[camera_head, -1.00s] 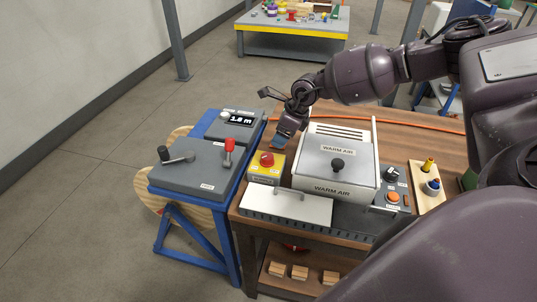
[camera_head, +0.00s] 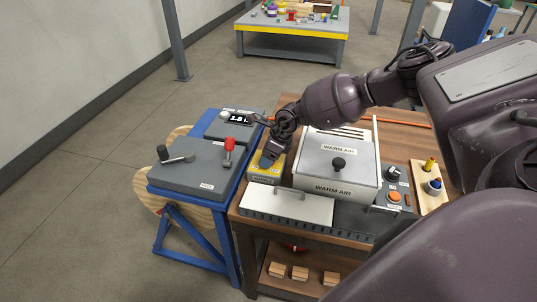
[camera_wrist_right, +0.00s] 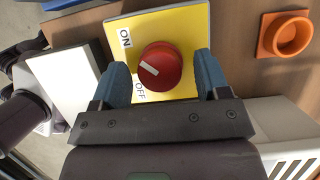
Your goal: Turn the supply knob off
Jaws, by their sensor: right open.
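The supply knob (camera_wrist_right: 160,66) is a round red knob with a white pointer mark on a yellow plate (camera_wrist_right: 180,22). In the right wrist view the mark points left, between the ON label (camera_wrist_right: 125,37) and the OFF label (camera_wrist_right: 140,88). My right gripper (camera_wrist_right: 160,62) is open, with one blue finger on each side of the knob and visible gaps to it. In the head view, my right gripper (camera_head: 269,158) is over the yellow box (camera_head: 264,172) and hides the knob. My left gripper is not in view.
Right of the yellow box stands the WARM AIR box (camera_head: 336,165) with a black lid knob. A white panel with a handle (camera_head: 286,206) lies in front. At left is a blue stand with a red-topped lever (camera_head: 229,150). An orange ring (camera_wrist_right: 286,36) is near the yellow plate.

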